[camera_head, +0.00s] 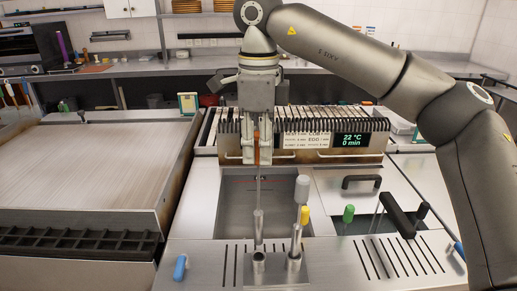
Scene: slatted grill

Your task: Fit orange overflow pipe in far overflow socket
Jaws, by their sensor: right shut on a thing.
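My right gripper (257,156) points straight down over the steel basin, left of centre in the head view. It is shut on the orange overflow pipe (257,137), whose orange part shows between the fingers. A thin metal shaft runs down below the gripper, toward a thicker upright metal tube (258,227). I cannot tell whether the shaft and tube are joined or touching. A round socket (259,262) lies below the tube, and another socket (294,263) is to its right. I cannot tell which one is the far socket. My left gripper is not in view.
A grey-capped pipe (302,189) and a yellow-capped part (304,214) stand close right of the shaft. The slatted grill unit (340,142) with its display is behind. A green knob (348,213) and black handle (398,215) are right. A blue handle (180,268) is front left.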

